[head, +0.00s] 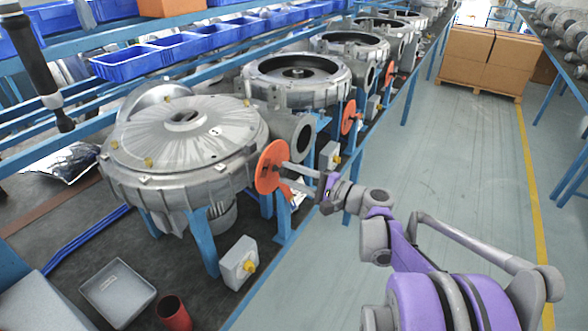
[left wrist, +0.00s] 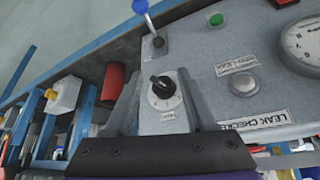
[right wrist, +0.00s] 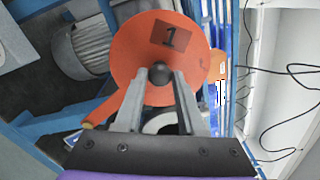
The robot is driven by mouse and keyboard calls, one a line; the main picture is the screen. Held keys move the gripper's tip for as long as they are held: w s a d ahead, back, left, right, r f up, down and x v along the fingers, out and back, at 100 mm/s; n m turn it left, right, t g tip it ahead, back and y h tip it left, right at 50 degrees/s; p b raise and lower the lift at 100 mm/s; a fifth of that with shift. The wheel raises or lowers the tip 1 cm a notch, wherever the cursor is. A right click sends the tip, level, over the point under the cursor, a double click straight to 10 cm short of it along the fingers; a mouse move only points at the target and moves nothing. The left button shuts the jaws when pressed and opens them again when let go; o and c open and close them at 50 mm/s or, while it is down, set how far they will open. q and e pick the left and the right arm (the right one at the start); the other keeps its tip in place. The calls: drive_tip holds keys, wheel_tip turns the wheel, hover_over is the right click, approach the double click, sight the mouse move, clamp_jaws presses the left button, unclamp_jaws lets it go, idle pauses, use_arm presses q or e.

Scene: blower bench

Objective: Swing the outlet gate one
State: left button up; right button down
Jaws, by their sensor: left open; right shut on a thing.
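The outlet gate one is an orange disc (head: 271,167) at the outlet of the nearest grey blower (head: 185,150). In the right wrist view the disc (right wrist: 140,45) faces me, marked "1", with a dark round knob (right wrist: 158,73) in front of it. My right gripper (head: 287,178) is shut on this knob, one finger on each side; the wrist view shows the fingers (right wrist: 160,85) closely. My left gripper (left wrist: 163,95) is open, its fingers on either side of a grey box with a black rotary knob (left wrist: 162,86); I cannot tell whether they touch it.
More blowers (head: 297,75) with orange gates (head: 349,117) stand farther along the bench. A switch box (head: 238,262), a grey tray (head: 118,292) and a red cup (head: 173,312) are near the front. A leak checker panel (left wrist: 270,105) is beside my left gripper. The floor aisle at right is clear.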

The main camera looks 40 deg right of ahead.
drive_tip(key=a+f+n, duration=0.1)
drive_tip(key=s+a+f+n, duration=0.1)
drive_tip(key=a, duration=0.1)
drive_tip(key=s+a+f+n, duration=0.1)
drive_tip(key=shift+a+f+n+b, duration=0.35)
drive_tip(key=shift+a+f+n, duration=0.05)
use_arm(q)
drive_tip(key=shift+s+f+b, duration=0.3)
drive_tip(key=shift+f+b, duration=0.15)
drive_tip(key=shift+f, duration=0.4)
drive_tip(key=shift+s+f+b, duration=0.35)
drive_tip(key=shift+f+b, duration=0.15)
drive_tip(key=shift+f, duration=0.3)
drive_tip(key=shift+s+f+b, duration=0.3)
drive_tip(key=shift+f+b, duration=0.15)
drive_tip(key=shift+f, duration=0.4)
use_arm(e)
drive_tip(key=s+a+f+n, duration=0.1)
drive_tip(key=a+f+n, duration=0.3)
drive_tip(key=f+n, duration=0.1)
drive_tip(key=shift+s+f, duration=0.4)
drive_tip(key=shift+f, duration=0.4)
drive_tip(key=shift+a+f, duration=0.1)
drive_tip(key=shift+a, duration=0.05)
drive_tip(key=c, duration=0.5)
unclamp_jaws()
